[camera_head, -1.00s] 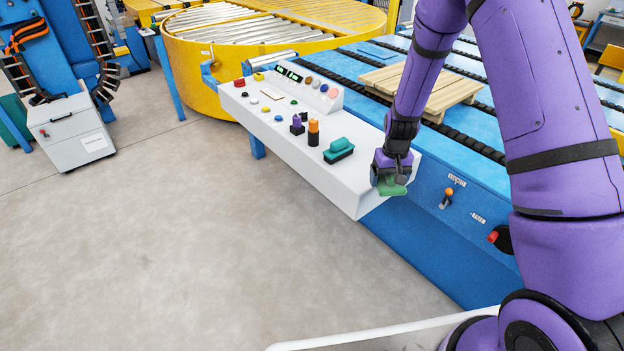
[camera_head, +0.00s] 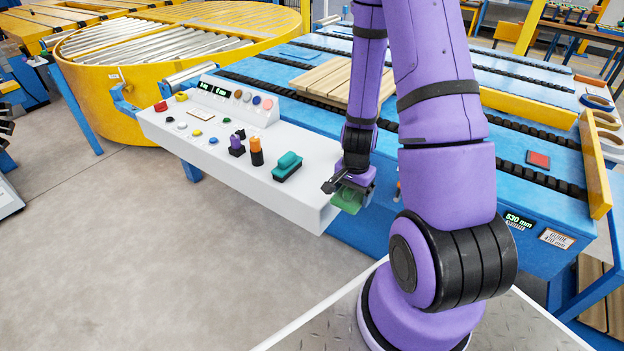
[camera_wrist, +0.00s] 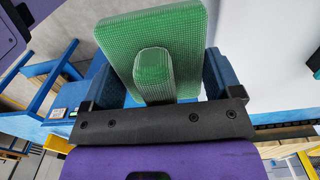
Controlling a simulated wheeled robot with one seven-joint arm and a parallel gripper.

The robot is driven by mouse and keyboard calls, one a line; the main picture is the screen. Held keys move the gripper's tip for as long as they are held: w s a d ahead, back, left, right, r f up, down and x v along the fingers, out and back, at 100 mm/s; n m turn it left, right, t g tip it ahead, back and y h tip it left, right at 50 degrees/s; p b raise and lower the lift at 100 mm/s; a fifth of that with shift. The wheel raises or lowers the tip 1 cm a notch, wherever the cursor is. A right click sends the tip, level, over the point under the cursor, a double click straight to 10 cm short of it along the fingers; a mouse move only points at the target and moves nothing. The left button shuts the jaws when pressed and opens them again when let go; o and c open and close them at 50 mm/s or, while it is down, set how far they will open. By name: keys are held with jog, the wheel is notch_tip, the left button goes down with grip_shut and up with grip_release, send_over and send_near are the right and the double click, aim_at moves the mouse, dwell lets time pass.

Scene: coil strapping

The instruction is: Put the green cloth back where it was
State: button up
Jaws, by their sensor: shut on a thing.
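The green cloth (camera_head: 348,198) is in my gripper (camera_head: 352,184), at the right end of the white control panel (camera_head: 300,210) in the head view. In the wrist view the green cloth (camera_wrist: 165,40) is a flat textured block with a raised ridge, and my gripper (camera_wrist: 160,85) is shut on it with blue fingers at both sides. The cloth looks held by the panel's end; whether it touches the panel cannot be told.
The panel carries a teal-and-black block (camera_head: 287,166), an orange-topped black post (camera_head: 257,150), a purple-and-black item (camera_head: 237,146) and several buttons. A wooden pallet (camera_head: 325,80) lies on the blue conveyor behind. A yellow turntable (camera_head: 85,80) stands back left; the floor at front left is clear.

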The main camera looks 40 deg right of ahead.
send_over(316, 184)
jog(key=shift+f, duration=2.45)
jog(key=shift+s+f, duration=0.1)
jog(key=o, duration=0.6)
jog(key=shift+o, duration=0.6)
